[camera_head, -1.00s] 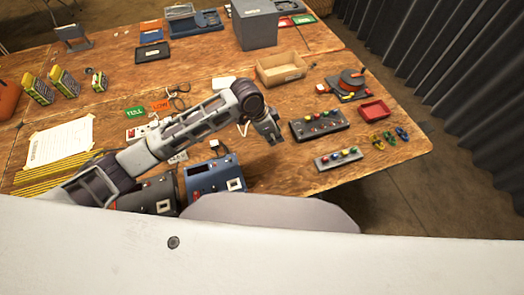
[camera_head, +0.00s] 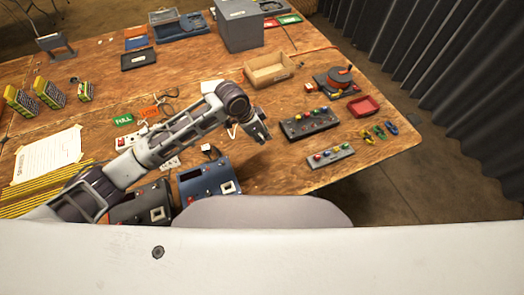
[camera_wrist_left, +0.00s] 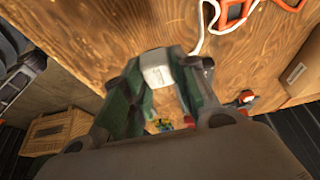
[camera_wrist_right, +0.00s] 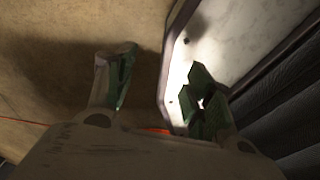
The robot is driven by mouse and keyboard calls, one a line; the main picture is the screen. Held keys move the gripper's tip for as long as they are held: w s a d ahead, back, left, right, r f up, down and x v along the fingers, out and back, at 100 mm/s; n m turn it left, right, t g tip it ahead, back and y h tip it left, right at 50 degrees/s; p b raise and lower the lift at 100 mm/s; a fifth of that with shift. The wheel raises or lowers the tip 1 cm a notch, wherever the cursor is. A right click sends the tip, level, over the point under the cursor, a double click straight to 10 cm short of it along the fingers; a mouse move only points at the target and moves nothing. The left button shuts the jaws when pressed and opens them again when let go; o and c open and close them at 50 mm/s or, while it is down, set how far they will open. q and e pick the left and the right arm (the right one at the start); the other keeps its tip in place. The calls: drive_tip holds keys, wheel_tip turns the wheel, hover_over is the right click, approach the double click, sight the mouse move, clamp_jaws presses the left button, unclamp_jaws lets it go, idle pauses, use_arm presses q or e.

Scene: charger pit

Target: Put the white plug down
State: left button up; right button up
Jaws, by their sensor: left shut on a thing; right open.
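The white plug (camera_wrist_left: 158,68) shows in the left wrist view between the fingertips of my left gripper (camera_wrist_left: 163,82). That gripper is shut on it, and a white cable (camera_wrist_left: 205,35) runs from it along the wooden table. In the head view my left gripper (camera_head: 260,132) is over the table, left of the dark button box; the plug is hidden there. I cannot tell whether the plug touches the table. My right gripper (camera_wrist_right: 160,78) shows only in its own wrist view, open with nothing between its fingers.
The dark button box (camera_head: 309,123) and a grey button strip (camera_head: 330,156) lie right of my left gripper. An open cardboard box (camera_head: 270,72) is behind. A blue device (camera_head: 205,182) stands at the near edge. Some bare wood (camera_head: 275,175) lies in front of the gripper.

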use_arm(q)
wheel_tip(320, 180, down, 6)
drive_tip(key=shift+r, duration=0.2)
use_arm(e)
drive_tip(key=shift+w+a, duration=0.1)
drive_tip(key=shift+a, duration=0.65)
drive_tip(key=shift+d, duration=0.15)
use_arm(q)
drive_tip(key=shift+f, duration=2.05)
drive_tip(key=o, duration=1.1)
drive_tip(key=shift+c, duration=0.2)
